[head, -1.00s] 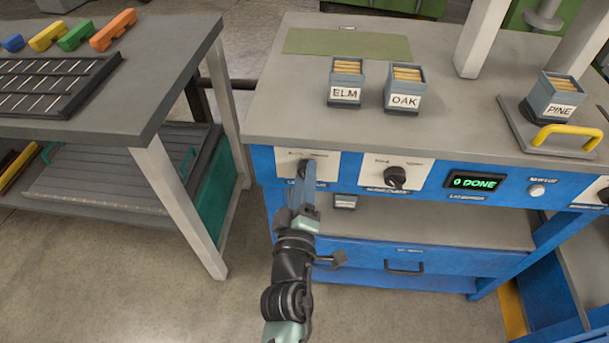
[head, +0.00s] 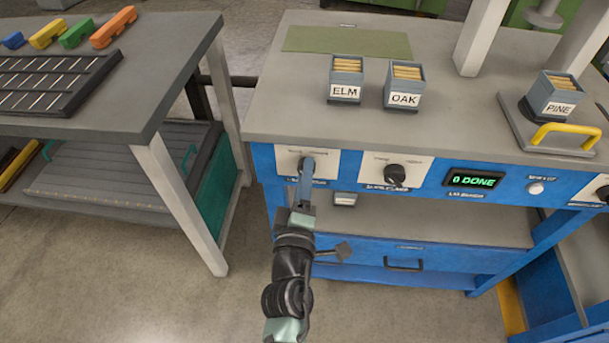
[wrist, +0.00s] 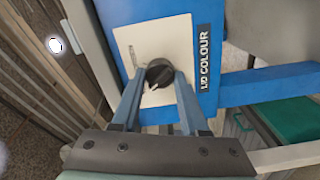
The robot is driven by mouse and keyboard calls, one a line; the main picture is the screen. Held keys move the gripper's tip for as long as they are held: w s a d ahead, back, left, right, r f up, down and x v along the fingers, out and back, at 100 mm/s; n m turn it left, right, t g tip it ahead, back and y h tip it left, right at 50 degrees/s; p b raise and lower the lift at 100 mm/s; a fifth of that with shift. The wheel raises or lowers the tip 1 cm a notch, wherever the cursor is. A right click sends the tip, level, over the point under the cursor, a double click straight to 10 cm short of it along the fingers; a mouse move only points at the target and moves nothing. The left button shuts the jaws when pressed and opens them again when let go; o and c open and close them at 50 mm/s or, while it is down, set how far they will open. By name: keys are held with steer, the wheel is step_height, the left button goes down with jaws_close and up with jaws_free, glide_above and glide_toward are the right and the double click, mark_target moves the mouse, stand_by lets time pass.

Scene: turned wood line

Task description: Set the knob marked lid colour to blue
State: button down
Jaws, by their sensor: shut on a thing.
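The lid colour knob (wrist: 159,74) is a black round knob on a white plate (wrist: 128,45) in the wrist view. The label "LID COLOUR" (wrist: 205,58) stands beside the plate on the blue panel. My gripper (wrist: 158,88) is shut on the knob, with one blue-grey finger on each side. In the head view my gripper (head: 306,168) reaches up to the leftmost white plate (head: 330,160) on the bench front and hides most of the knob. The plate's small position markings are too blurred to read, so I cannot tell which colour the knob points to.
A second black knob (head: 394,174) sits to the right, then a display (head: 473,181) reading "0 DONE" and a white button (head: 536,188). A drawer (head: 404,264) is below.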

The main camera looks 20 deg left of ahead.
steer(key=shift+c, duration=2.1)
jaws_free()
steer(key=shift+s, duration=0.1)
steer(key=b+v, duration=0.1)
steer(key=v, duration=1.2)
